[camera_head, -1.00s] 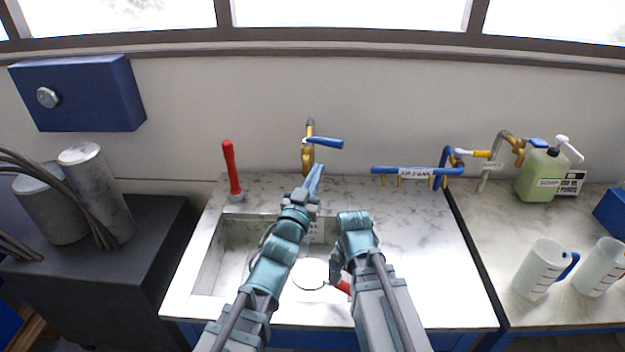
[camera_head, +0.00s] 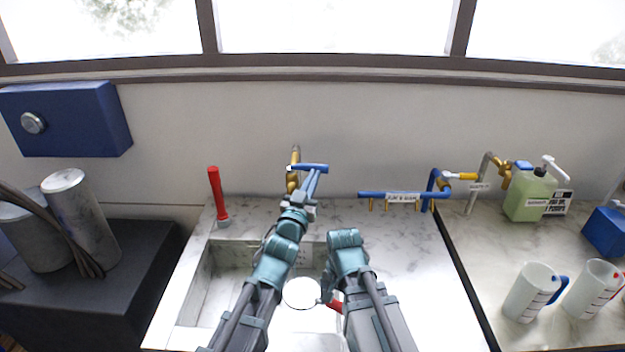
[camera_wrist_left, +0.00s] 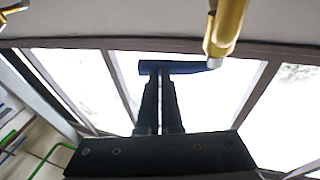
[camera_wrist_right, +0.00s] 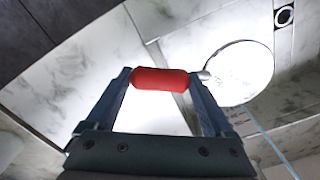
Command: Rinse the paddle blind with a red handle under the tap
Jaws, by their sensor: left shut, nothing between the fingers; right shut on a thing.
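The paddle blind, a pale round disc (camera_head: 302,293) with a red handle (camera_head: 335,305), is held over the sink. In the right wrist view its red handle (camera_wrist_right: 160,79) lies across my right gripper (camera_wrist_right: 162,82), which is shut on it, and the disc (camera_wrist_right: 240,72) extends right. The brass tap (camera_head: 293,181) has a blue lever (camera_head: 308,167). My left gripper (camera_head: 314,174) is shut and empty, its tips at the lever; in the left wrist view the lever (camera_wrist_left: 185,67) crosses the fingertips. A thin pale line passes below the disc; I cannot tell if it is water.
The sink (camera_head: 205,285) is set in a marble counter (camera_head: 400,240). A red upright rod (camera_head: 217,192) stands left of the tap. A blue multi-outlet pipe (camera_head: 385,194), soap bottle (camera_head: 530,197) and white jugs (camera_head: 527,292) are on the right. Grey cylinders (camera_head: 80,215) stand left.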

